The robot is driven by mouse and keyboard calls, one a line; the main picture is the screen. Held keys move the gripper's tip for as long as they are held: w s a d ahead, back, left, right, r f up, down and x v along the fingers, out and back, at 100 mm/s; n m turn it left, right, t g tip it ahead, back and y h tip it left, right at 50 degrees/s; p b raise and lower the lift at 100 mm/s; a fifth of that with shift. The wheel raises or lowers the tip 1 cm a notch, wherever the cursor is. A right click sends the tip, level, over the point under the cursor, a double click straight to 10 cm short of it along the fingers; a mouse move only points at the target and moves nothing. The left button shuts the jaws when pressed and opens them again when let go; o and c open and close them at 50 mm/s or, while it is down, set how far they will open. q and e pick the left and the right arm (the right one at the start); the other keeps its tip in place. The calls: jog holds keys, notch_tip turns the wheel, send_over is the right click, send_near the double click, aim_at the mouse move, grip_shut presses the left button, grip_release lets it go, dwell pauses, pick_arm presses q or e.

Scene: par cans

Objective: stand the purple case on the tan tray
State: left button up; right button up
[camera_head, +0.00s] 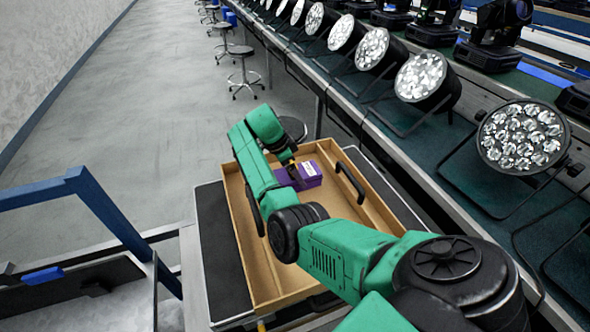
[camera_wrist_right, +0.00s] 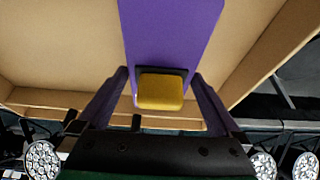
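The purple case (camera_head: 308,174) lies inside the tan tray (camera_head: 243,235), near its far end, with a pale label on the side facing me. My right gripper (camera_head: 291,172) is at the left part of the case, and my arm hides some of it. In the right wrist view the purple case (camera_wrist_right: 172,35) runs up from between the fingers, with a yellow block (camera_wrist_right: 161,91) in a dark surround at its near end. The right gripper's fingers (camera_wrist_right: 160,72) are spread on either side, with gaps beside the yellow block. My left gripper is not in view.
The tray has a dark handle (camera_head: 350,182) on its right side and sits on a dark-topped cart (camera_head: 217,250). A long bench with several par cans (camera_head: 521,137) runs along the right. Stools (camera_head: 243,72) stand on the open floor beyond. A blue frame (camera_head: 100,205) is at the left.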

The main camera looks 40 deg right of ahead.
jog(key=b+v, duration=0.2)
jog(key=v, duration=0.7)
jog(key=shift+w+r, duration=0.1)
jog(key=p+v, duration=0.1)
jog(key=v, duration=0.4)
jog(key=shift+r, duration=0.2)
